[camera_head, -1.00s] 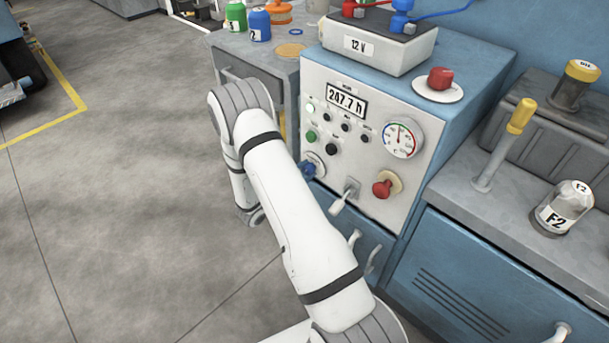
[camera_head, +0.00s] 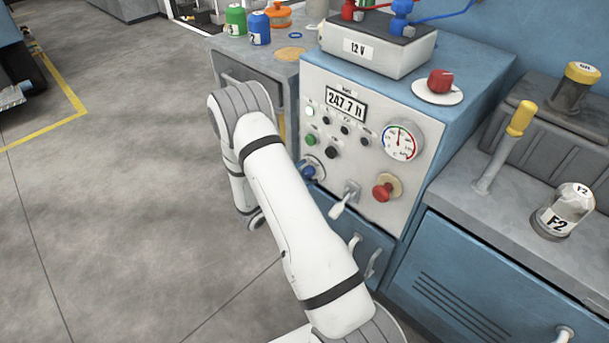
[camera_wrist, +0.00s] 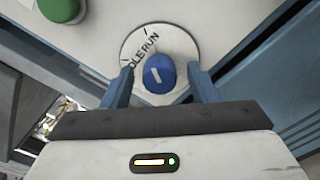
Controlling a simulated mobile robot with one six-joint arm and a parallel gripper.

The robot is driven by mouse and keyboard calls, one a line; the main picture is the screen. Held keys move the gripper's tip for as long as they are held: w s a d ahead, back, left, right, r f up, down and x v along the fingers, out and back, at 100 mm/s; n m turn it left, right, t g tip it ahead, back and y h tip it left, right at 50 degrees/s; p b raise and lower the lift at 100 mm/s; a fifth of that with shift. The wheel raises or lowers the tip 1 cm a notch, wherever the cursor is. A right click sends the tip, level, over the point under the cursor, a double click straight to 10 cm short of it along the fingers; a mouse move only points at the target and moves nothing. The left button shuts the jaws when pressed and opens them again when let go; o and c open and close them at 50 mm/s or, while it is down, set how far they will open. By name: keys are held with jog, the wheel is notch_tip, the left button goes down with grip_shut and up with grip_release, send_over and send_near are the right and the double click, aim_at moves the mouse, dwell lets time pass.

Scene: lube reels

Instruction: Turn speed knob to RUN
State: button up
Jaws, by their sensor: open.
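The speed knob (camera_wrist: 160,76) is blue with a white pointer mark, on a round white dial plate (camera_wrist: 176,45) lettered IDLE and RUN. The mark tilts up and slightly left, toward the lettering. My gripper (camera_wrist: 160,70) is open, with one blue finger on each side of the knob. A gap shows between the knob and each finger. In the head view the knob (camera_head: 308,172) sits at the panel's lower left, beside my arm. My arm hides the gripper's fingers there.
A green button (camera_wrist: 62,8) is at the wrist view's upper left. On the grey panel (camera_head: 345,170), a white-handled lever (camera_head: 341,203) and a red knob (camera_head: 383,191) sit right of the blue knob. A gauge (camera_head: 400,141) is above them. Open floor lies left of my arm.

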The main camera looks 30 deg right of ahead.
jog(key=p+v, duration=0.1)
jog(key=v, duration=0.7)
jog(key=shift+d+r, duration=0.1)
dwell(0.4)
jog(key=s+d+r+m+g+y+p, duration=0.1)
jog(key=s+r+m+g+y+p, duration=0.35)
jog(key=r, duration=0.95)
jog(key=s+d+r+m+g+y+p, duration=0.15)
jog(key=s+r+m+g+p, duration=0.3)
jog(key=s+r+p, duration=0.65)
jog(key=s+a+r+m+t+y+p, duration=0.1)
jog(key=s+a+r+y+p, duration=0.1)
jog(key=r, duration=0.5)
jog(key=s+a+r+m+t+y+p, duration=0.1)
jog(key=s+a+r+t+y+p, duration=0.1)
jog(key=a+r+y, duration=0.3)
jog(key=s+a+r+m+t+y+p, duration=0.1)
jog(key=s+a+r+y+p, duration=0.3)
jog(key=r, duration=0.7)
jog(key=shift+r+m+t+p, duration=0.25)
jog(key=shift+m+t+p, duration=0.15)
jog(key=shift+t, duration=0.3)
